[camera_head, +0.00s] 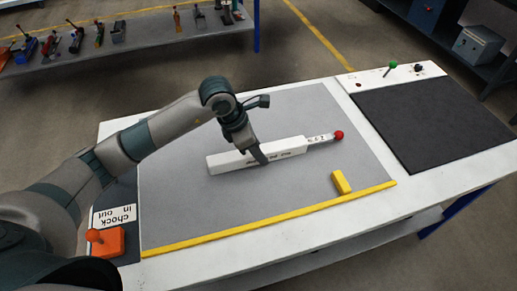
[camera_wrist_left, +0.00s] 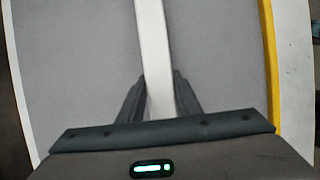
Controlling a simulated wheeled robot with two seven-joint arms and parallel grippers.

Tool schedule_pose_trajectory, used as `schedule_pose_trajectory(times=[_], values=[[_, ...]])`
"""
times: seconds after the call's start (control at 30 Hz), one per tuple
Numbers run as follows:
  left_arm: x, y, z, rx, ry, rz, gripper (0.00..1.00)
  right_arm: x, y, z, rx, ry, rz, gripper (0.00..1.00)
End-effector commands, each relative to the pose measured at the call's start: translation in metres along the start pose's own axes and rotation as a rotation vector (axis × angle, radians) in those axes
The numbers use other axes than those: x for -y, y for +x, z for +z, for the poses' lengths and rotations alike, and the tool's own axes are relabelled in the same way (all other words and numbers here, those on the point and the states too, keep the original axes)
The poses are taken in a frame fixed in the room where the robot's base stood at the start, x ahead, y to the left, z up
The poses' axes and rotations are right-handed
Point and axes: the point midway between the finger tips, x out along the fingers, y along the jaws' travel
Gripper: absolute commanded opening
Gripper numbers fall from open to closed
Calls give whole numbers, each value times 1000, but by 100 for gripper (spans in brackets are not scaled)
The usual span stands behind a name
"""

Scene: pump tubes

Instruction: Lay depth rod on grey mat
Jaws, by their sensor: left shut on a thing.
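The depth rod (camera_head: 226,161) looks like a long white bar with dark lettering, a marked narrower end and a red ball at its right tip. It lies level on or just above the light grey mat (camera_head: 190,215); I cannot tell if it touches. My left gripper (camera_head: 261,156) is shut on the bar near its middle, from above. In the left wrist view the white bar (camera_wrist_left: 153,50) passes between the two dark fingers (camera_wrist_left: 160,97). The fingertips partly hide the lettering. My right gripper is not in view.
A yellow block (camera_head: 341,182) stands on the mat near its yellow front strip (camera_head: 270,218). An orange piece (camera_head: 107,241) with a knob sits at the lower left by a sign (camera_head: 115,215). A dark mat (camera_head: 425,120) and green knob (camera_head: 392,64) are at right. The mat's front is mostly clear.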

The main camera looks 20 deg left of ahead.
Motion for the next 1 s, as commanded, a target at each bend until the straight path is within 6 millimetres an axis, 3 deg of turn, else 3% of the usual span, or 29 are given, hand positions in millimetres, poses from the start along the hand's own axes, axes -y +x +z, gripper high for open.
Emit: schedule_pose_trajectory(times=[0.33, 0.37, 0.43, 0.87, 1.0], values=[[0, 2, 0, 2, 1, 1, 0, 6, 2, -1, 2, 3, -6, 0], [0, 2, -1, 1, 1, 0, 33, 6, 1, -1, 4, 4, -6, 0], [0, 1, 0, 1, 1, 0, 50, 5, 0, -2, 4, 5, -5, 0], [0, -1, 0, 1, 0, 0, 50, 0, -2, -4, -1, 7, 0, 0], [-1, -11, 0, 3, 1, 2, 50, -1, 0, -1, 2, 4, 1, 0]])
